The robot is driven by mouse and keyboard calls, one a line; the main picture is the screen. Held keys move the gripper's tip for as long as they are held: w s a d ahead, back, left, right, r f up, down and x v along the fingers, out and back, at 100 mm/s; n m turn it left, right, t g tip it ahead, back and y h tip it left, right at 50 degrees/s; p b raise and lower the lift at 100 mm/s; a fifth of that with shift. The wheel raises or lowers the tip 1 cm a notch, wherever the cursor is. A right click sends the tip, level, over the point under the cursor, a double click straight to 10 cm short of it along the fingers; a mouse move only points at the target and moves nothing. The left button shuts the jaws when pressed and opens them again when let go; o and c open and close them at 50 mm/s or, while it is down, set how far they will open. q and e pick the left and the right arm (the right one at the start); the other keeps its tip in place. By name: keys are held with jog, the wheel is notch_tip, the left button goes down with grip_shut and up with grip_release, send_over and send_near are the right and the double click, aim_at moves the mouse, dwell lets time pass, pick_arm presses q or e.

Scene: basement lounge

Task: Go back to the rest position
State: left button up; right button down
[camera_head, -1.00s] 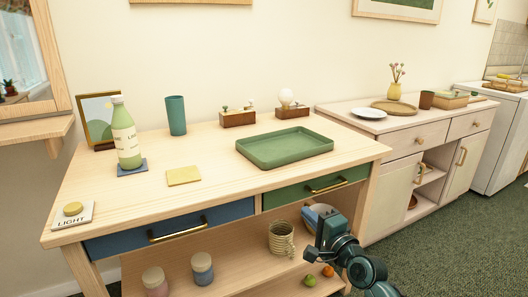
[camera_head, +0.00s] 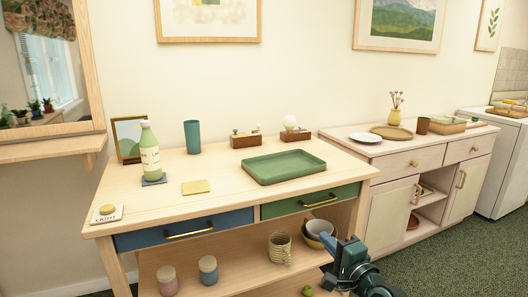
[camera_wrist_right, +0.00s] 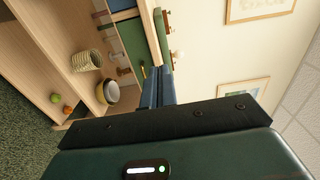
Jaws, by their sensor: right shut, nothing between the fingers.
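My right gripper (camera_head: 343,250) is in the lower right of the head view, in front of the table's right end and below the green drawer. It is shut and empty. Its closed fingers also show in the right wrist view (camera_wrist_right: 158,88), pointing toward the table's drawer side. My left gripper is not in view. The table (camera_head: 130,200) has a blue drawer (camera_head: 150,236) and a green drawer (camera_head: 285,207), both closed.
On the table are a green tray (camera_head: 284,167), a bottle (camera_head: 150,160), a teal cup (camera_head: 192,137) and a yellow pad (camera_head: 196,187). The lower shelf holds a ribbed mug (camera_head: 279,248), bowls (camera_head: 318,230) and jars (camera_head: 208,268). Carpet (camera_head: 450,255) is open at right.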

pick_arm(q)
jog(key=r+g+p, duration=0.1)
jog(key=p, duration=0.4)
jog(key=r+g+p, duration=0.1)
jog(key=p, duration=0.4)
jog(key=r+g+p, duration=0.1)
jog(key=p, duration=0.4)
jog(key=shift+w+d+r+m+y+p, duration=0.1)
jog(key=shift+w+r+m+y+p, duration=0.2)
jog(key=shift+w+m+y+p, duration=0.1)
pick_arm(e)
jog(key=s+f+n+g+h, duration=0.1)
jog(key=s+f+n+g, duration=0.1)
jog(key=s+n, duration=0.6)
jog(key=s+a+f+n+g+h, duration=0.1)
jog(key=s+n+g, duration=0.3)
jog(key=s, duration=1.9)
jog(key=f+n+h, duration=0.1)
jog(key=n, duration=0.3)
jog(key=shift+f+h, duration=0.3)
jog(key=shift+f, duration=0.1)
